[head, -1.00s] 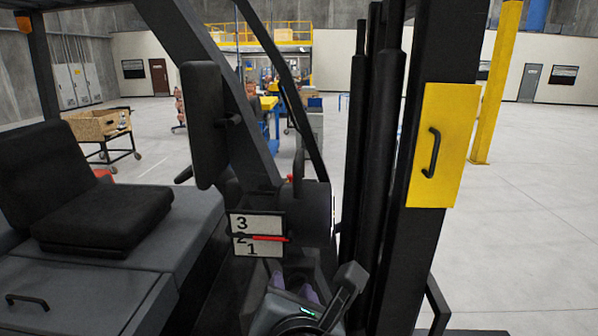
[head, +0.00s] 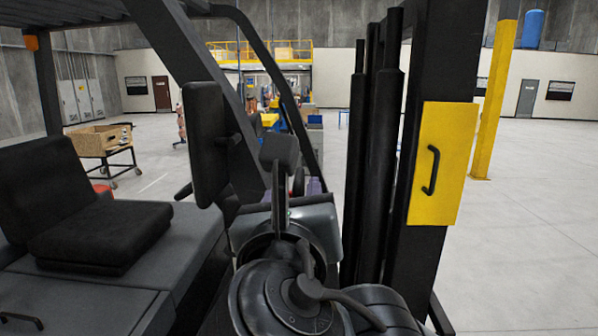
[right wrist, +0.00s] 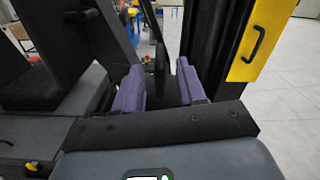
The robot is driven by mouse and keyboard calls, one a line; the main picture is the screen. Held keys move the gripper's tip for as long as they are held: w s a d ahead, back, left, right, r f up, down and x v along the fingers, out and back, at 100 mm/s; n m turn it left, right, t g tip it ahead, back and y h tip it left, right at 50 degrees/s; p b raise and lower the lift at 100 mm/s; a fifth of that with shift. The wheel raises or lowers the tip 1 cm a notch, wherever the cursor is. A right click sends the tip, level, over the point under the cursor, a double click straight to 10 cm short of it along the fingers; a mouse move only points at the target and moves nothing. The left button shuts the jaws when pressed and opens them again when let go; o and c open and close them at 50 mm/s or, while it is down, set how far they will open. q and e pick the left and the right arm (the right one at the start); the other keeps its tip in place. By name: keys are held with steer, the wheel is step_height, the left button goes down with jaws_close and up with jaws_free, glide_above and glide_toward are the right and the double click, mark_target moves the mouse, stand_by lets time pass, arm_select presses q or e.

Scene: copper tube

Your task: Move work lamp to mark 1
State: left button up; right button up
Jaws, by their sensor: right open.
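The plate with marks 1, 2 and 3 and its red pointer are hidden behind my right arm in the head view. I cannot make out a work lamp in either view. My right gripper shows in the head view (head: 307,186), partly covered by my wrist, in front of the forklift's cab side. In the right wrist view my right gripper (right wrist: 160,92) has two purple fingers wide apart, with nothing held. A small dark upright part (right wrist: 160,58) stands beyond the gap between them; I cannot tell what it is. My left gripper is not in view.
The forklift's dark mast (head: 375,160) stands close to the right of my gripper. A yellow panel (head: 445,160) with a black handle is farther right. A black seat (head: 90,220) and a dark upright pad (head: 205,140) are left. Open floor lies beyond.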

mark_target(298, 183)
steer(key=w, duration=0.2)
steer(key=w+p, duration=0.1)
steer(key=w, duration=0.3)
steer(key=shift+w+d+p, duration=0.2)
steer(key=shift+d+p, duration=0.05)
steer(key=shift+p, duration=0.1)
jaws_close()
